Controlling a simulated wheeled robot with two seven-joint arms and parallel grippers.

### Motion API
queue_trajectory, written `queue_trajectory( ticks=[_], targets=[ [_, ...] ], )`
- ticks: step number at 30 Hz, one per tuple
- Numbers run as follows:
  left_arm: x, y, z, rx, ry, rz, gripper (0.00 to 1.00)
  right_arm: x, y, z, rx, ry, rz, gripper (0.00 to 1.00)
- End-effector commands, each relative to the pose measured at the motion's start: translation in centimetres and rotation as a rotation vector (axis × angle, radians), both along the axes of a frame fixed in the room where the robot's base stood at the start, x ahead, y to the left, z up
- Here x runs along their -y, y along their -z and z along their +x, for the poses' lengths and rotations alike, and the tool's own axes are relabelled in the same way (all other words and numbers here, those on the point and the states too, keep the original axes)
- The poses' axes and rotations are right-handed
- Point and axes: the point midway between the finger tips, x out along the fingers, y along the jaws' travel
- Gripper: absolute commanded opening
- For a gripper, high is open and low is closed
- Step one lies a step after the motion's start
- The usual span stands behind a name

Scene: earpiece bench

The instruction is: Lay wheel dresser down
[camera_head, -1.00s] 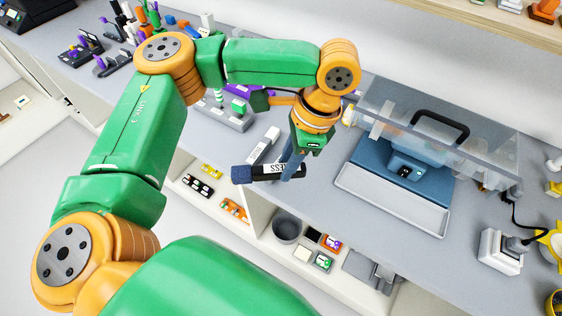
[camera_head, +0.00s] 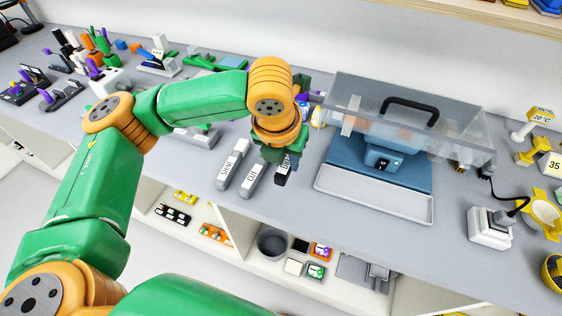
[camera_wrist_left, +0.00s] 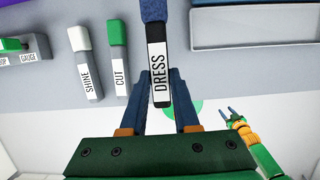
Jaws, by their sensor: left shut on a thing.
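The wheel dresser (camera_wrist_left: 159,66) is a dark bar with a white DRESS label and a blue far end. My left gripper (camera_wrist_left: 160,80) is shut on it near the labelled end. In the head view the dresser (camera_head: 283,172) shows as a short dark end below my left gripper (camera_head: 277,154), which hides the rest. It is roughly parallel to the two grey bars at the bench's front edge. I cannot tell if it touches the bench. My right gripper (camera_wrist_left: 233,114) shows small and low in the wrist view, its fingers apart.
The CUT bar (camera_head: 252,181) and the SHINE bar (camera_head: 231,165) lie to the left of the dresser. A blue machine with a clear cover (camera_head: 400,115) and a grey tray (camera_head: 373,204) stands to the right. Shelves with small items are below the bench edge.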

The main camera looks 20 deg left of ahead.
Motion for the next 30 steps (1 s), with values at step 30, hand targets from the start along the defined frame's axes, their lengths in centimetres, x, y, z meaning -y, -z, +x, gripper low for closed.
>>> queue_trajectory(
  ticks=[30],
  targets=[
    [0.0,7.4,-0.1,0.011,-0.002,0.000,0.00,-0.2,2.3,0.0,0.000,0.000,0.003,0.50]
  ],
)
